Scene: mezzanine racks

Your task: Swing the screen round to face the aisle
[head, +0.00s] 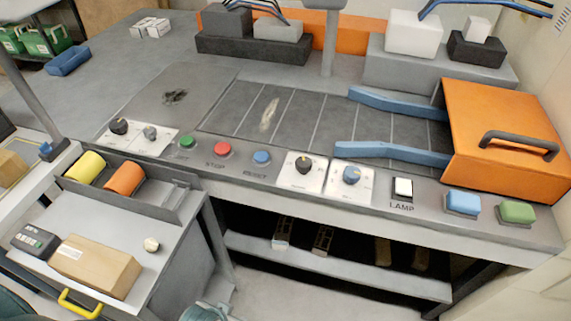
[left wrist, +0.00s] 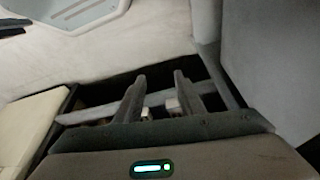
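No screen face shows in the head view. A grey post (head: 329,45) stands at the back of the bench, and a grey part at its top (head: 323,3) is cut off by the picture's upper edge. I cannot tell whether that part is the screen. My left gripper (left wrist: 158,82) shows only in the left wrist view. Its two dark fingers stand apart with nothing between them, so it is open and empty. My right gripper is in neither view.
The bench front (head: 275,171) carries knobs, buttons and a lamp switch (head: 402,188). An orange housing (head: 510,125) with two blue rails stands at right. A side table at lower left holds a cardboard box (head: 95,265). Another post (head: 28,85) rises at far left.

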